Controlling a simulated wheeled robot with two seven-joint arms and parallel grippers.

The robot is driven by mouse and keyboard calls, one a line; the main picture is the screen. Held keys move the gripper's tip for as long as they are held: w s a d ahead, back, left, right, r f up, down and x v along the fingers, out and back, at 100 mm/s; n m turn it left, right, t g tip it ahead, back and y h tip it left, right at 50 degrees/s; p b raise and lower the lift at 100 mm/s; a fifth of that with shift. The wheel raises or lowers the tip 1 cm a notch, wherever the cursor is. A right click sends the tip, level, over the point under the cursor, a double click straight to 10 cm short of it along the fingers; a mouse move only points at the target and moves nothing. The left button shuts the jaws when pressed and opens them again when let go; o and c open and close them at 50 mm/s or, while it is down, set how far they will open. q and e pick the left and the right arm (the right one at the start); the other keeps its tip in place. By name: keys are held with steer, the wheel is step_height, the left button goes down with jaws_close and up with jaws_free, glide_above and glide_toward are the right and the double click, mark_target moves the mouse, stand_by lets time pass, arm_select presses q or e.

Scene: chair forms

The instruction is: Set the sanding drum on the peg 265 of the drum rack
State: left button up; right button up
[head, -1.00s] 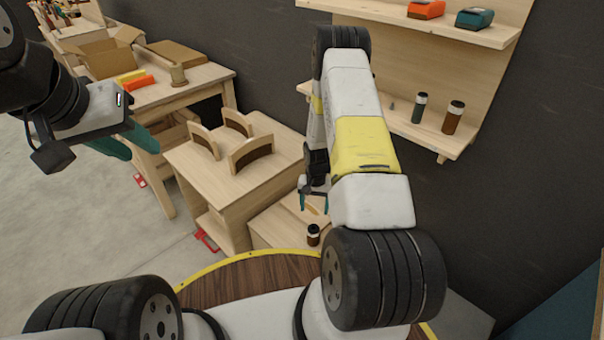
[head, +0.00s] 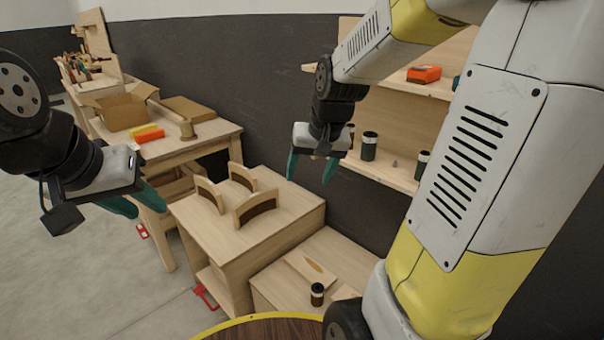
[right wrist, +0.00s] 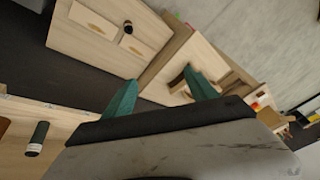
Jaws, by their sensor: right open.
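A short dark drum with a pale band (head: 317,294) stands upright on the low wooden cabinet (head: 275,287); it also shows in the right wrist view (right wrist: 128,27). A wooden wall rack (head: 384,172) holds upright cylinders, including a dark green one (head: 369,146), and a small bare peg (head: 395,163). No peg numbers are readable. My left gripper (head: 148,211) is open and empty at the left, away from both.
A wooden stand with curved uprights (head: 272,230) is left of the low cabinet. Behind it, a workbench (head: 200,135) holds an open cardboard box (head: 120,108) and orange and yellow blocks. The rack's upper shelf carries an orange tool (head: 424,74). Open floor lies at left.

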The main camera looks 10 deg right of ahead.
steer(key=s+a+r+n+t, duration=0.1)
steer(key=s+r, duration=0.2)
steer(key=s, duration=0.4)
steer(key=s+a+r+n, duration=0.1)
steer(key=s+r, duration=0.2)
steer(key=s, duration=0.4)
steer(key=shift+a+r+t+y, duration=0.35)
steer(key=shift+a+t+y, duration=0.05)
steer(key=shift+o, duration=0.3)
